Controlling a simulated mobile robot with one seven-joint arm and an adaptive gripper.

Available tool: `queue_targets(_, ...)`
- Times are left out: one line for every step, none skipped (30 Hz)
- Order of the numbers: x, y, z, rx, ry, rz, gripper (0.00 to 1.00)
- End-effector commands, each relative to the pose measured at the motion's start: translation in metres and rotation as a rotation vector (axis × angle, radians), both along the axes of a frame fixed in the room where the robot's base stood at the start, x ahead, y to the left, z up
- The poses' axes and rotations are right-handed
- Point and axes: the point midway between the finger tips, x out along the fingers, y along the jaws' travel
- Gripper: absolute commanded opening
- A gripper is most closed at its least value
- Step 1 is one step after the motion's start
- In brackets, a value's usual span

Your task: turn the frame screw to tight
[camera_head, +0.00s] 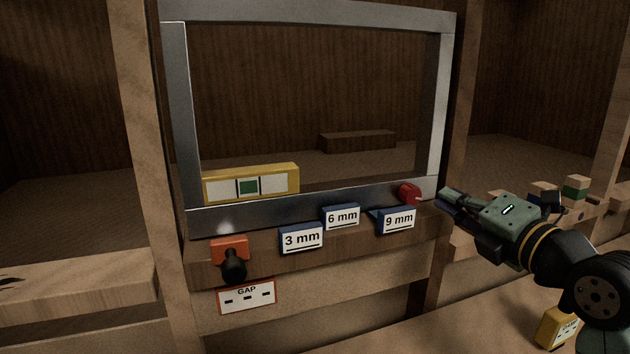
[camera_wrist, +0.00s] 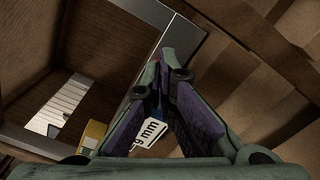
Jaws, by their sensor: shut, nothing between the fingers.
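A metal frame (camera_head: 310,205) stands upright on a wooden sill. A red knob with a small pale mark, which looks like the frame screw (camera_head: 409,194), sits at the frame's lower right corner. My gripper (camera_head: 446,196) is shut and empty, just right of the red knob, with a small gap between them in the head view. In the wrist view the fingers of my gripper (camera_wrist: 166,78) meet at their tips, and only a sliver of red shows beyond them. The fingers hide most of the knob there, so I cannot tell whether they touch it.
Blue-backed tags marked 3 mm (camera_head: 302,239), 6 mm (camera_head: 342,217) and 9 mm (camera_head: 397,221) stand along the sill. A yellow level (camera_head: 251,183) lies behind the frame's lower bar. Small blocks stand at right.

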Motion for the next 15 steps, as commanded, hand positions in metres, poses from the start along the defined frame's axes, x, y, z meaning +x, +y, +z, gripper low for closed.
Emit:
queue_targets(0.007, 0.002, 0.004, 0.002, 0.001, 0.001, 0.0)
queue_targets(0.011, 0.004, 0.004, 0.001, 0.002, 0.001, 0.0)
queue_targets(0.015, 0.006, 0.004, 0.001, 0.002, 0.003, 0.0)
queue_targets(0.019, 0.008, 0.002, 0.001, 0.0, 0.002, 0.0)
queue_targets(0.023, 0.009, -0.002, 0.0, -0.001, 0.003, 0.0)
queue_targets(0.027, 0.011, -0.002, -0.001, -0.001, 0.004, 0.0)
queue_targets(0.03, 0.012, -0.002, 0.0, 0.0, 0.004, 0.0)
queue_targets(0.032, 0.013, -0.002, 0.0, -0.001, 0.003, 0.0)
queue_targets(0.036, 0.014, -0.002, -0.001, 0.0, 0.002, 0.0)
queue_targets(0.037, 0.014, -0.001, -0.001, 0.0, 0.002, 0.0)
queue_targets(0.039, 0.015, -0.001, -0.001, -0.001, 0.001, 0.0)
queue_targets(0.041, 0.015, -0.001, -0.001, -0.001, 0.001, 0.0)
queue_targets(0.042, 0.016, 0.0, -0.001, -0.001, 0.001, 0.0)
queue_targets(0.043, 0.016, 0.0, 0.0, -0.002, 0.001, 0.0)
queue_targets(0.044, 0.016, 0.0, 0.0, -0.002, 0.001, 0.0)
